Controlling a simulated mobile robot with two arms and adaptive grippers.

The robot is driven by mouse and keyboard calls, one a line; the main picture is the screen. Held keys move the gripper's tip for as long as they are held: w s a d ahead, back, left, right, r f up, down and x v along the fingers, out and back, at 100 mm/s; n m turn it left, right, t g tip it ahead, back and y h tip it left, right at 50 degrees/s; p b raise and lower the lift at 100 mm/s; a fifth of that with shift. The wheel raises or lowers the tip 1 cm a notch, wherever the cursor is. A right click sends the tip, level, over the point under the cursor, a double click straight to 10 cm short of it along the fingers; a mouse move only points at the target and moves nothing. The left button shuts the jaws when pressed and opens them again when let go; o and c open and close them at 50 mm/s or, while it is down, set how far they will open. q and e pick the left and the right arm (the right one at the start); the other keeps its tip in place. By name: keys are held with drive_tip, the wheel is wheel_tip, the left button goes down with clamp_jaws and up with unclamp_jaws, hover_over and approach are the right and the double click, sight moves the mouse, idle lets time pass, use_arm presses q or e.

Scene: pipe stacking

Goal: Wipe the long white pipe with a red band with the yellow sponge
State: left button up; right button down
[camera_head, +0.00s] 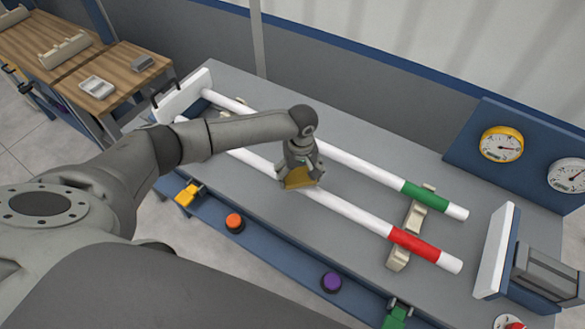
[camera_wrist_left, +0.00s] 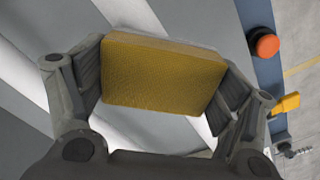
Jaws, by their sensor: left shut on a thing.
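The long white pipe with a red band (camera_head: 350,209) lies across the grey bench, its red band near the right end. My left gripper (camera_head: 299,183) is shut on the yellow sponge (camera_head: 297,178), over the middle of this pipe. In the left wrist view the sponge (camera_wrist_left: 163,74) sits between both fingers, with a white pipe (camera_wrist_left: 150,130) running beneath it. The sponge appears at or very near the pipe; whether it touches is hard to tell. My right gripper is not in view.
A white pipe with a green band (camera_head: 365,169) lies parallel behind. A beige support (camera_head: 399,256) holds the right ends. An orange button (camera_head: 235,223) and a purple button (camera_head: 331,282) line the front edge. Gauges (camera_head: 502,145) stand at the back right.

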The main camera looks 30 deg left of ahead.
sight(271, 166)
use_arm(q)
drive_tip(key=shift+s+d+f, duration=0.2)
drive_tip(key=shift+s+d, duration=0.05)
drive_tip(key=shift+d, duration=0.3)
drive_tip(key=shift+r+p, duration=0.1)
drive_tip(key=shift+p, duration=0.45)
drive_tip(key=shift+a, duration=0.25)
drive_tip(key=shift+w+a+r, duration=0.1)
drive_tip(key=shift+w+a, duration=0.15)
drive_tip(key=shift+a, duration=1.25)
drive_tip(key=shift+w+a+r, duration=0.1)
drive_tip(key=shift+w+a, duration=0.1)
drive_tip(key=shift+a, duration=1.25)
drive_tip(key=shift+w+a+f, duration=0.1)
drive_tip(key=shift+a, duration=1.15)
drive_tip(key=shift+w+a+f, duration=0.1)
drive_tip(key=shift+a, duration=1.1)
drive_tip(key=shift+r, duration=0.15)
drive_tip(key=shift+r, duration=2.9)
